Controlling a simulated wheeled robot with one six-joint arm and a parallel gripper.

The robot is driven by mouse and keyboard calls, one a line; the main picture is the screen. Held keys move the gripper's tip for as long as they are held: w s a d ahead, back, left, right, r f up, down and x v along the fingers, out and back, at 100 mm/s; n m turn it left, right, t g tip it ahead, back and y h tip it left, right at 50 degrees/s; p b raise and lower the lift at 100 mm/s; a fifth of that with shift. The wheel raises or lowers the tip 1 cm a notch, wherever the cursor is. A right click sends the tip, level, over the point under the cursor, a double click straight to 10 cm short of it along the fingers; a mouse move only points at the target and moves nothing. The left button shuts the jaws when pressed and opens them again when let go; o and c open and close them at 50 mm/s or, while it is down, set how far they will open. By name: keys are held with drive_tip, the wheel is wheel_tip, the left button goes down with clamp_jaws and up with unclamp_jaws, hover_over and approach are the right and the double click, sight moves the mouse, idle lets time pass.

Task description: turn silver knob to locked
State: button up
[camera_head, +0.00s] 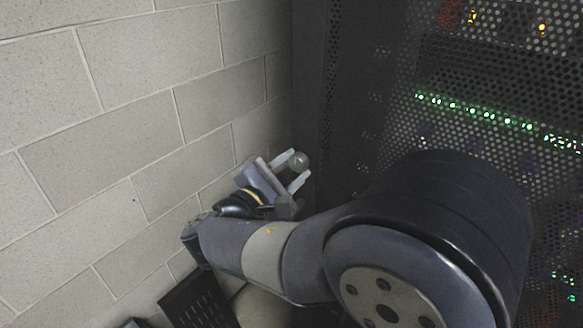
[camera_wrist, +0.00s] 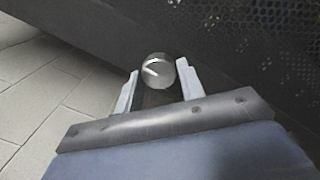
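The silver knob (camera_head: 299,161) is a small round knob on the dark cabinet's edge, beside the block wall. It also shows in the wrist view (camera_wrist: 158,69), with a pale mark on its face. My gripper (camera_head: 296,167) is at the knob, with one finger on each side of it. In the wrist view my gripper (camera_wrist: 157,80) has its fingers apart, and a gap shows between the left finger and the knob. The right finger is close to the knob; I cannot tell whether it touches. No lock label is readable.
The dark perforated cabinet door (camera_head: 480,85) with green and amber lights fills the right side. A pale block wall (camera_head: 110,120) stands close on the left. A dark slotted object (camera_head: 200,300) is low, below my arm.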

drive_tip(key=o, duration=0.4)
drive_tip(key=shift+a, duration=0.1)
drive_tip(key=b+v, duration=0.1)
drive_tip(key=v, duration=0.9)
drive_tip(key=shift+s+a+b, duration=0.2)
drive_tip(key=shift+s+b, duration=0.1)
drive_tip(key=p+x, duration=0.1)
drive_tip(key=x, duration=1)
drive_tip(key=shift+p, duration=0.3)
drive_tip(key=shift+s+a, duration=0.1)
drive_tip(key=shift+s, duration=0.05)
